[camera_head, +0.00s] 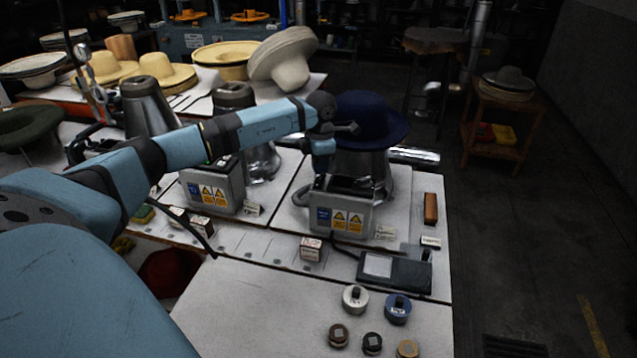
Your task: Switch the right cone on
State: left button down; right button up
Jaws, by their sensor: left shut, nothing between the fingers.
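The right cone (361,165) is a metal cone with a dark blue hat (370,118) on top. Its grey control box (341,220) stands in front of it, with blue and yellow labels on its front. My left arm reaches across from the left and bends downward at the wrist. My left gripper (320,184) is shut and empty, pointing down at the left part of the box's top. Whether it touches the box I cannot tell. The switch cannot be made out; the gripper and shadow cover part of the box's top. My right gripper is not in view.
Another metal cone (262,160) with its labelled box (213,187) stands to the left, partly behind my arm. A black device (396,272), a small box (311,249), a brown block (430,208) and several round weights lie in front and right.

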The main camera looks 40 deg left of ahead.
aim_at(320, 179)
pick_arm(q)
jog(key=shift+s+f+b, duration=0.1)
jog(key=shift+f+b, duration=0.7)
jog(key=shift+f, duration=0.55)
dwell(0.5)
jog(key=shift+r+p, duration=0.6)
jog(key=shift+r, duration=0.1)
jog(key=shift+r+p, duration=1.6)
jog(key=shift+r, duration=1.25)
